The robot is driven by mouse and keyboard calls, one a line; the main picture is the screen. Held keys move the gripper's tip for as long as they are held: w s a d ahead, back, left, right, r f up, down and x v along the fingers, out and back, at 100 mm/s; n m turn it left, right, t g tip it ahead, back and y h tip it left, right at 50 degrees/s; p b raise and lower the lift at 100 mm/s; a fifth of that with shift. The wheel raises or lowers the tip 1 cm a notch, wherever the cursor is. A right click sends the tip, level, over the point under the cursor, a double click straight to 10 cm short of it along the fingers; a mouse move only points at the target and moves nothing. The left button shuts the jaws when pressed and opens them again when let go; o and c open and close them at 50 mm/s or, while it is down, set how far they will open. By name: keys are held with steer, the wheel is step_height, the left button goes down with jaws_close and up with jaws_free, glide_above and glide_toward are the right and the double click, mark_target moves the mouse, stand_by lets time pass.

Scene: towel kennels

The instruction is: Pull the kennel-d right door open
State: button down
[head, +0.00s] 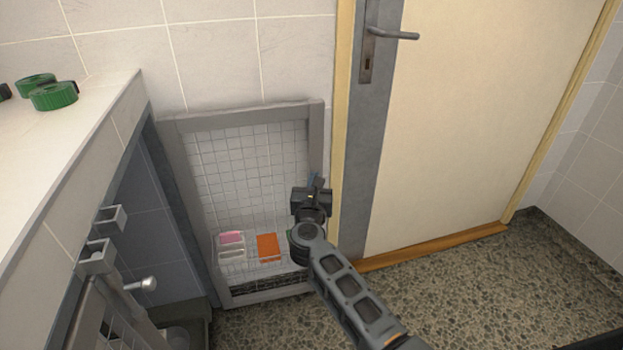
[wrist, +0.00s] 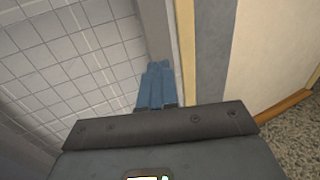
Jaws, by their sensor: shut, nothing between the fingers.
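The grey-framed wire-mesh door (head: 250,113) stands swung out from the kennel opening (head: 170,235), in front of the tiled wall. I take it as the kennel-d right door; no label is readable. My gripper (head: 315,181) is at the door's free right edge, about halfway up. Its blue fingers (wrist: 156,75) are shut with nothing between them. In the wrist view the fingertips overlap the frame post (wrist: 157,35); I cannot tell whether they touch it. The mesh (wrist: 70,60) fills the left of that view.
A second barred door with a knob (head: 141,285) is at lower left. Green rolls (head: 54,96) lie on the white ledge (head: 75,125). Pink and orange items (head: 268,247) show low at the mesh. A cream room door (head: 470,110) is right. Speckled floor (head: 450,300) is clear there.

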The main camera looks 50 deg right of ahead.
steer(key=s+a, duration=0.5)
steer(key=s, duration=0.2)
steer(key=shift+a, duration=0.2)
steer(key=s+a+r+m+t+y+p, duration=0.1)
steer(key=s+a+r+m+y+p, duration=0.1)
steer(key=s+a+r+m+y, duration=0.3)
steer(key=s+a+r+m+t+y+p, duration=0.2)
steer(key=s+a+r+m+y, duration=0.3)
steer(key=s+a+m, duration=0.6)
steer(key=s+a+r+m+t+y+p, duration=0.1)
steer(key=s+a+r+m+y+p, duration=0.2)
steer(key=s, duration=1.5)
steer(key=a+r+m+y, duration=0.1)
steer(key=a+r+m, duration=0.2)
steer(key=a+m, duration=0.3)
steer(key=shift+s+r+y+p, duration=0.25)
steer(key=shift+s+y+p, duration=0.05)
steer(key=shift+y+p, duration=0.1)
